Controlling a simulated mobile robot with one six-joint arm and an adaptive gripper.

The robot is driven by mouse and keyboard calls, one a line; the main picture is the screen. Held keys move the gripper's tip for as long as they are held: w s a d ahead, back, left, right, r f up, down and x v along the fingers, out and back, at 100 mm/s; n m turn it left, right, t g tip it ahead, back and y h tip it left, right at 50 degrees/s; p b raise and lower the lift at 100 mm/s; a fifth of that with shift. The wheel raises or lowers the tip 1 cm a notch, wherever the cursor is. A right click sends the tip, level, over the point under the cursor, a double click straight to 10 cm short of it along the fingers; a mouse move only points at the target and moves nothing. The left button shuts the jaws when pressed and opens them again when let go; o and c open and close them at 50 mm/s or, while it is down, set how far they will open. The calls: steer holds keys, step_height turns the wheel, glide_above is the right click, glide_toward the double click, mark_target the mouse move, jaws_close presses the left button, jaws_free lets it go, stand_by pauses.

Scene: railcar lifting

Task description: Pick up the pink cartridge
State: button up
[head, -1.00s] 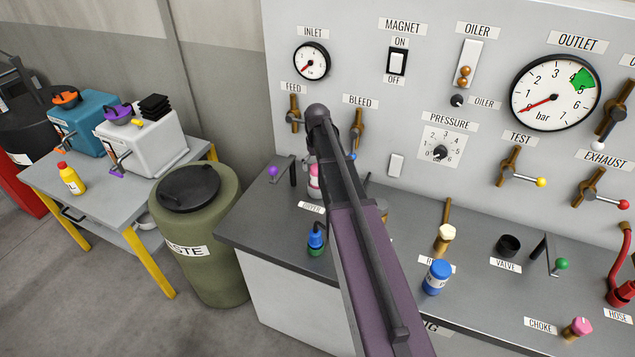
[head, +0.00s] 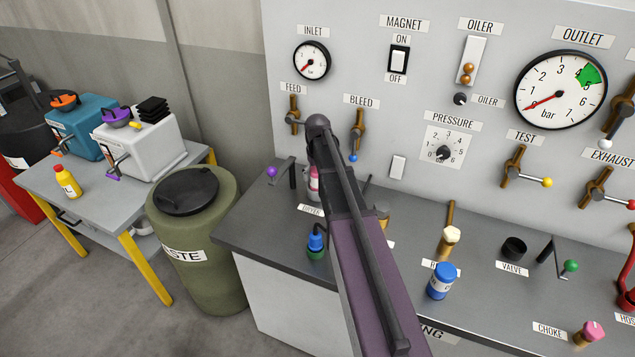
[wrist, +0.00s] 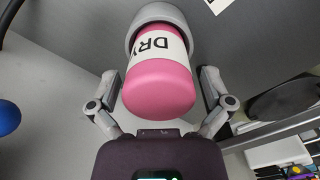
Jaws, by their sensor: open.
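The pink cartridge (wrist: 158,88) fills the middle of the wrist view. It has a white band with the letters "DR" showing, and its far end sits in a grey round holder (wrist: 158,17). In the head view the cartridge (head: 314,184) is a small pink piece on the bench, mostly hidden behind my arm. My gripper (wrist: 163,82) is open, with one finger on each side of the cartridge and a gap visible at both sides. In the head view my arm hides the gripper.
A blue-topped plug (head: 316,242) stands on the bench in front of the cartridge. A purple-knobbed lever (head: 272,171) is to its left. The panel (head: 270,90) rises behind. A blue canister (head: 441,281) stands to the right, and a green waste drum (head: 205,262) to the left.

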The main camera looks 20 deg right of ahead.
steer(key=c, duration=1.2)
steer(key=shift+r, duration=0.15)
step_height(320, 180, up, 4)
steer(key=p, duration=0.4)
steer(key=s+a+p, duration=0.1)
steer(key=s+a, duration=0.2)
steer(key=s, duration=1.2)
steer(key=shift+s+r, duration=0.35)
steer(key=shift+s, duration=0.05)
